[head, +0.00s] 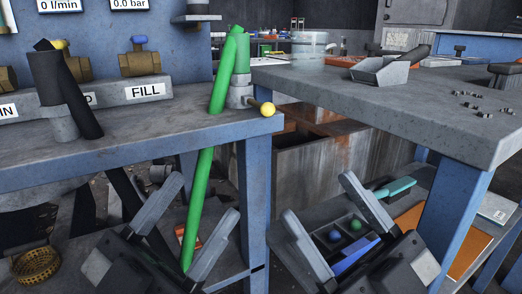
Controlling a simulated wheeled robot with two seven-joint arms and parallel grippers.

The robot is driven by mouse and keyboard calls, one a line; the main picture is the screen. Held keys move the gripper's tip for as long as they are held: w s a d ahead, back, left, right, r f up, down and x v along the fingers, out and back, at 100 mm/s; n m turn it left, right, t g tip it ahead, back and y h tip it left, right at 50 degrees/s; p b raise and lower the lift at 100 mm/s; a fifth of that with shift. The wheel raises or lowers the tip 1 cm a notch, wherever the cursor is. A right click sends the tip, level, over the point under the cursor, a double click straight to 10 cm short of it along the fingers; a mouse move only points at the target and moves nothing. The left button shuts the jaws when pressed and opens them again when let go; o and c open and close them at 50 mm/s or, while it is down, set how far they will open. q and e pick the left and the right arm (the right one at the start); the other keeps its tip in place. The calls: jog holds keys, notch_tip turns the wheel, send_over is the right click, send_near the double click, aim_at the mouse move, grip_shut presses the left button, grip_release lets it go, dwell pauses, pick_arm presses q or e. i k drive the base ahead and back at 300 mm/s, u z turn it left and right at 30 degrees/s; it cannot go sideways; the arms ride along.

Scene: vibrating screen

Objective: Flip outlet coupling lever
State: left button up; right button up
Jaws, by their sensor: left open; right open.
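A short lever with a yellow ball end (267,109) sticks out to the right from a grey coupling (240,92) at the right end of the blue-grey bench. A green hose (228,75) rises beside this coupling, and green hose also runs down below the bench. My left gripper (203,198) is open and empty, below the bench top and lower left of the lever. The green hose passes behind it. My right gripper (319,198) is open and empty, lower right of the lever. Neither gripper touches the lever.
A black hose on a grey fitting (62,122) and brass valves (146,62) stand on the left bench (150,135). A grey table (400,105) with a metal scoop (385,70) is at right. A lower shelf behind my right gripper holds balls and a teal-handled tool (390,188).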

aim_at(268, 109)
jog(key=k, duration=0.5)
jog(key=z, duration=1.4)
jog(key=k, duration=0.85)
jog(key=u, duration=1.65)
jog(key=i, duration=0.95)
